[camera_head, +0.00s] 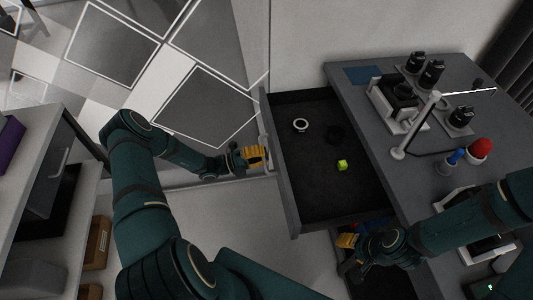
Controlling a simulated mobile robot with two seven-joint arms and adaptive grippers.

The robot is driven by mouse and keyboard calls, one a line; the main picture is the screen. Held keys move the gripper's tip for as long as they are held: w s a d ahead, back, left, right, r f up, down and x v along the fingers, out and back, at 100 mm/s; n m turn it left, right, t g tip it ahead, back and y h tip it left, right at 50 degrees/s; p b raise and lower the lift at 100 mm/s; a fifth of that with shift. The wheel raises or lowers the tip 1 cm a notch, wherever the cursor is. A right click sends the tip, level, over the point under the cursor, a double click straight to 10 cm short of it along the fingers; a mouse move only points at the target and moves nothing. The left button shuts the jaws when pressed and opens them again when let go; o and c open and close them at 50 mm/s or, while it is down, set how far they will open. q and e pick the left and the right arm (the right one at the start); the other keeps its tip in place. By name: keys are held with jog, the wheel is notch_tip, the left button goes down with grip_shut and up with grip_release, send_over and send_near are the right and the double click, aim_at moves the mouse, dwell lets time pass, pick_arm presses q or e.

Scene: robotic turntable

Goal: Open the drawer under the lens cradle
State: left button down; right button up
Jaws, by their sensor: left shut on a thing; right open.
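The drawer (310,205) is pulled out from the left side of the grey bench and stands open. Inside it lie a white ring-shaped item (301,125), a dark round item (334,133) and a small yellow-green cube (342,165). My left gripper (262,156) is at the drawer's front, its yellow fingers shut on the drawer handle (266,143), which they partly hide. My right gripper (346,241) is open just below the drawer's near corner. The lens cradle (398,100) appears to be the white-and-black holder on the bench top above the drawer.
The bench top (355,120) carries several black lens-like items, a white stand with a rod (413,125), a red-topped item (480,150) and a small blue item (456,157). A cabinet with shelves (50,190) stands at left. Floor shows between cabinet and drawer.

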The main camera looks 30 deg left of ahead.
pick_arm(q)
jog(key=c, duration=1)
grip_release()
jog(key=v, duration=1.2)
